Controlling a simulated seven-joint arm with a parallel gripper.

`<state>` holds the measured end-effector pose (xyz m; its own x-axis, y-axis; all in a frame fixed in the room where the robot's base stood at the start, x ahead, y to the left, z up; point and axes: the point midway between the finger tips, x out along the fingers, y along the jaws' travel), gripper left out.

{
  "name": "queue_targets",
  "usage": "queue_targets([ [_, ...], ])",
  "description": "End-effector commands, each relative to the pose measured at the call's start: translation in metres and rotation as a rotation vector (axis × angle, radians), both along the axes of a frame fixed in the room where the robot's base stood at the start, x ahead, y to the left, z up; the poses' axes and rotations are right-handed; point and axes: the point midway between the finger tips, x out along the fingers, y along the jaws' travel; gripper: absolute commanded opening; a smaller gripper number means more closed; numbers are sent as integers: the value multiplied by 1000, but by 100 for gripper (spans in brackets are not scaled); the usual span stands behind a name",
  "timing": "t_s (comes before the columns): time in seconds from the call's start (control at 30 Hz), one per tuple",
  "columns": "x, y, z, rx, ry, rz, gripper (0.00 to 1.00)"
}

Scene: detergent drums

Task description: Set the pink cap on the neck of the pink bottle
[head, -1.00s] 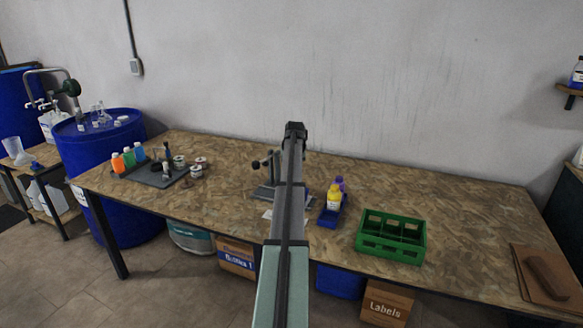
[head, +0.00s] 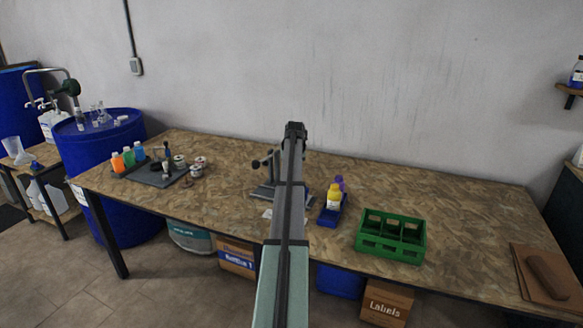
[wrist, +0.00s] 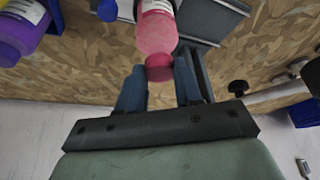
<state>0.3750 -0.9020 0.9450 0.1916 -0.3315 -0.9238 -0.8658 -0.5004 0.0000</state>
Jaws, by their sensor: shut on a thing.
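In the wrist view the pink bottle (wrist: 157,32) has a white label and a pink neck end pointing toward my gripper. The pink cap (wrist: 159,68) lies between the fingertips of my gripper (wrist: 160,78), which is shut on it. The cap is in line with the bottle and appears to meet its neck end; I cannot tell whether it is seated. In the head view my arm hides the bottle, the cap and the fingertips.
A blue tray (head: 327,220) holds a yellow bottle (head: 333,197) and a purple bottle (head: 339,183). A green crate (head: 390,252) stands to its right. A grey stand (head: 264,190) is beside my arm. A blue cap (wrist: 107,11) is close by in the wrist view.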

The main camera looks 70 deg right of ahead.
Motion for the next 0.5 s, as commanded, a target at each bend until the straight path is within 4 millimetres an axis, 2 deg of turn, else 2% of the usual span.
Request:
queue_targets([
  [0.5,0,0,-10,0,0,0,7],
])
